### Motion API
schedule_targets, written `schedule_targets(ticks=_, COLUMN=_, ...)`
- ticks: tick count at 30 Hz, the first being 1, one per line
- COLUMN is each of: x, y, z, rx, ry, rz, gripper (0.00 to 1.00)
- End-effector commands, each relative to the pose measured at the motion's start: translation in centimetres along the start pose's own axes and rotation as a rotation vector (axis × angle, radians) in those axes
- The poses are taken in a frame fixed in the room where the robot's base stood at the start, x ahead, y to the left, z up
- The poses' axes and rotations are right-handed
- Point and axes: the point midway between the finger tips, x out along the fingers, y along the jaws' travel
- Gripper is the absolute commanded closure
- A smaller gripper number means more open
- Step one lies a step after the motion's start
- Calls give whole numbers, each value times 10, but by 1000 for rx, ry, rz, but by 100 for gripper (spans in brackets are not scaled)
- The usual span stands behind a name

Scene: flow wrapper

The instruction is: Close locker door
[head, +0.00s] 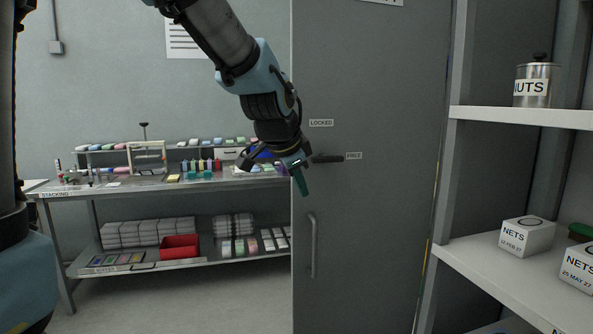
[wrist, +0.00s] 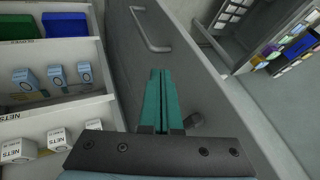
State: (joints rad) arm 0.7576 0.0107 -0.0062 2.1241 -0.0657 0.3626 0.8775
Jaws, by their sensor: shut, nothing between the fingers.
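The grey locker door (head: 375,220) stands open beside the locker's shelves. A vertical bar handle (head: 313,245) is near its left edge; it also shows in the wrist view (wrist: 149,33). A dark lever (head: 327,158) on the door points toward the label FREE; the label LOCKED is above it. My gripper (head: 303,188) has its teal fingers shut and empty, in front of the door's left edge, below the lever and above the handle. In the wrist view the closed fingers (wrist: 160,85) overlap the door face (wrist: 125,60). I cannot tell whether they touch it.
The locker shelf (head: 490,262) at right holds white NETS boxes (head: 526,235), with a NUTS canister (head: 537,84) above. At left, a metal worktable (head: 140,185) carries small goods, with a red bin (head: 180,246) on its lower shelf. Floor (head: 190,305) in front is clear.

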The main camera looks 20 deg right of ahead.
Motion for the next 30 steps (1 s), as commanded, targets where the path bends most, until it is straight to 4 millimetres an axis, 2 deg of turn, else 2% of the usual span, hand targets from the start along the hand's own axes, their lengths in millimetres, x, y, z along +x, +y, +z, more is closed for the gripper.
schedule_targets(ticks=3, x=25, y=0, z=0, rx=0, ry=-4, rz=4, gripper=100)
schedule_targets(ticks=7, x=46, y=-4, z=0, rx=-3, ry=-3, rz=1, gripper=100)
schedule_targets(ticks=9, x=50, y=-16, z=0, rx=-5, ry=-3, rz=-2, gripper=100)
schedule_targets(ticks=15, x=59, y=-33, z=0, rx=-3, ry=-1, rz=-2, gripper=100)
schedule_targets(ticks=30, x=62, y=-36, z=0, rx=-1, ry=0, rz=0, gripper=100)
